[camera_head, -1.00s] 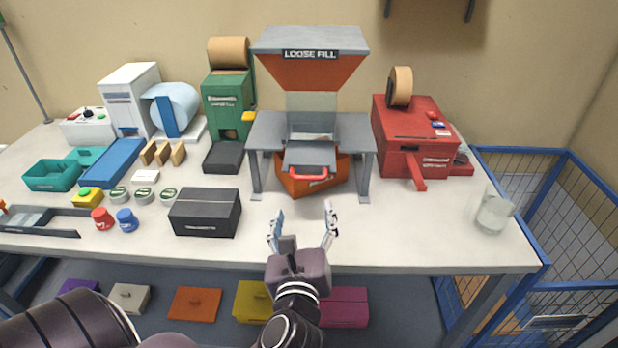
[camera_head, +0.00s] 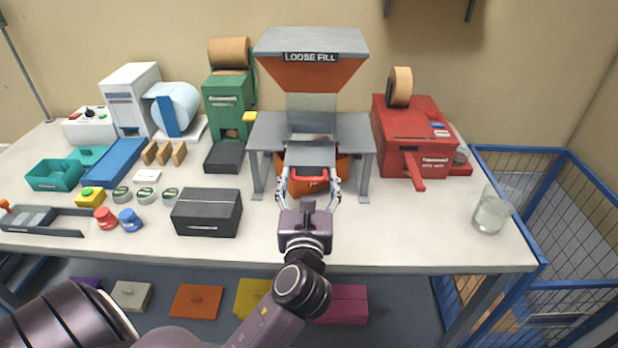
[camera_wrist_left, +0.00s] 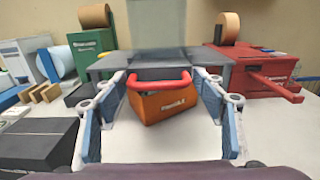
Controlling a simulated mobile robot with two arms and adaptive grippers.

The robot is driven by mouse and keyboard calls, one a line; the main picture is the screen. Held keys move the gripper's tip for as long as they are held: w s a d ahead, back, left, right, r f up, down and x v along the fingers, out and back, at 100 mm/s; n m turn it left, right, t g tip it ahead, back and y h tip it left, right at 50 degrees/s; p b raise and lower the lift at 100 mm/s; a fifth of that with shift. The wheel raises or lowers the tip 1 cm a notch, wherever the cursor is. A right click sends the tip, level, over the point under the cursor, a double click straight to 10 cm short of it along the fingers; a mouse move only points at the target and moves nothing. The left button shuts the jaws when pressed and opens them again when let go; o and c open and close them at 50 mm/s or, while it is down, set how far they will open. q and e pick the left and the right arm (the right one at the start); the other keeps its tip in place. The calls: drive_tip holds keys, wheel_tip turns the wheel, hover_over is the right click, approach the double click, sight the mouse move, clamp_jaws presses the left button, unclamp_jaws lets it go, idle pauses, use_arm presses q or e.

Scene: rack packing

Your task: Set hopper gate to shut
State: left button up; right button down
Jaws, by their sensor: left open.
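The loose fill hopper (camera_head: 312,68) stands on a grey stand (camera_head: 360,132) at the back middle of the bench. Its grey gate plate (camera_head: 310,154) slopes forward under the clear chute and carries a red handle (camera_head: 309,178). An orange bin (camera_head: 318,189) sits beneath the plate, partly hidden. My left gripper (camera_head: 309,194) is open, with its fingers on either side of the red handle. In the left wrist view the red handle (camera_wrist_left: 159,80) lies between the open fingers, apart from both. My right gripper is not in view.
A black box (camera_head: 206,212) stands left of my gripper. A red machine (camera_head: 415,140) with a protruding lever stands right of the hopper, and a glass (camera_head: 492,214) is near the right edge. The bench front between box and glass is clear.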

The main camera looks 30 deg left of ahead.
sight(309, 167)
use_arm(q)
drive_tip(key=shift+c, duration=0.4)
drive_tip(key=c, duration=1.3)
drive_tip(key=shift+w+a+r+p, duration=0.1)
drive_tip(key=shift+w+r+p, duration=0.15)
drive_tip(key=shift+p, duration=0.1)
drive_tip(key=p+x, duration=0.2)
drive_tip(key=shift+w+a+r, duration=0.2)
drive_tip(key=shift+w+a, duration=0.05)
drive_tip(key=p+x, duration=0.1)
drive_tip(key=x, duration=0.3)
drive_tip(key=p+x, duration=0.1)
drive_tip(key=x, duration=0.2)
drive_tip(key=shift+f+p, duration=0.3)
drive_tip(key=shift+f, duration=0.05)
drive_tip(key=shift+r, duration=0.1)
